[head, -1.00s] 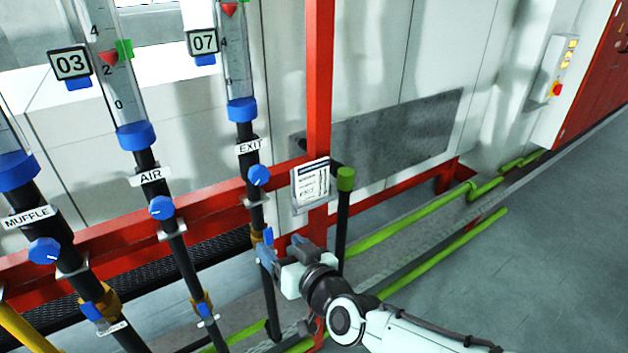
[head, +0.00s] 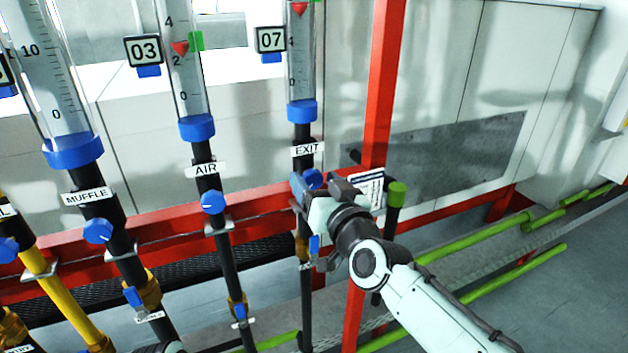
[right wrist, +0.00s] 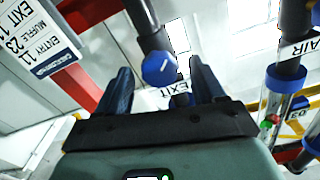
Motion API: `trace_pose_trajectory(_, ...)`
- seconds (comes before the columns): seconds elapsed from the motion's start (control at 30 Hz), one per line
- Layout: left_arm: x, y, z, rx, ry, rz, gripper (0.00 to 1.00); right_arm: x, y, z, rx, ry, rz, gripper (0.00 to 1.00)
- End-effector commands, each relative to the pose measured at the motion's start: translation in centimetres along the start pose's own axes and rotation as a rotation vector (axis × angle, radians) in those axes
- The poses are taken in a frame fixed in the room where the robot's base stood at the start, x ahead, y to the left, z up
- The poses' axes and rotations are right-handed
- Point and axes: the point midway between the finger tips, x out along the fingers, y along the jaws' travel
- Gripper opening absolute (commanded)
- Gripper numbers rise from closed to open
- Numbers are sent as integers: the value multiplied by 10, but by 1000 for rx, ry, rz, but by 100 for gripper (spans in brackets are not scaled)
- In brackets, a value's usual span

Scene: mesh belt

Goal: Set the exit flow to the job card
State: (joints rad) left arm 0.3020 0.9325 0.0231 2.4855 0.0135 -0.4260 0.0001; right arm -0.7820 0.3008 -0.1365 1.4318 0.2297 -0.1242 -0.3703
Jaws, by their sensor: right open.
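The blue exit knob (head: 313,178) sits on a black pipe under the EXIT label (head: 307,149). My right gripper (head: 319,184) is open at this knob and hides part of it. In the right wrist view the knob (right wrist: 160,68) shows between the two separated fingers (right wrist: 163,84); contact cannot be told. The exit tube (head: 301,60) has a red float (head: 299,9) near the top edge of the view and a 07 plate (head: 271,40) beside it. The job card (head: 369,190) is partly behind my gripper; in the right wrist view the card (right wrist: 40,45) is cut off. My left gripper is not in view.
The air knob (head: 213,202) and muffle knob (head: 98,231) stand to the left on their own pipes. A red post (head: 384,80) and a green-capped black post (head: 397,194) stand close to my right gripper. Green floor pipes (head: 480,236) run at the right.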

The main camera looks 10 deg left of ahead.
Motion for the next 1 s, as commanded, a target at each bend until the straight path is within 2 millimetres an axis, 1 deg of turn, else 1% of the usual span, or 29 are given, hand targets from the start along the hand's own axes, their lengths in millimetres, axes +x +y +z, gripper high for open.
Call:
trace_pose_trajectory(0.03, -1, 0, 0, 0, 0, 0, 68, 6, 0, 0, 0, -1, 0, 68)
trace_pose_trajectory(0.2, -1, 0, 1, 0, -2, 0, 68, 16, 0, 0, 1, 0, 0, 68)
trace_pose_trajectory(0.5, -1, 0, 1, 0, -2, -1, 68, 17, 0, 0, 1, 0, 0, 68)
trace_pose_trajectory(0.57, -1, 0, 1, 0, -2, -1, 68, 17, 0, 0, 1, 0, 0, 49)
trace_pose_trajectory(0.6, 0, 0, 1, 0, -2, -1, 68, 17, 0, 0, 1, 0, 0, 36)
trace_pose_trajectory(0.67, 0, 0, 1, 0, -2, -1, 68, 17, 0, 0, 1, 0, 0, 16)
trace_pose_trajectory(0.7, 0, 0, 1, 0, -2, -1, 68, 17, 0, 0, 1, 0, 0, 14)
trace_pose_trajectory(1.0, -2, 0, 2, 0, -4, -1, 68, 16, 0, 0, -33, -1, 0, 14)
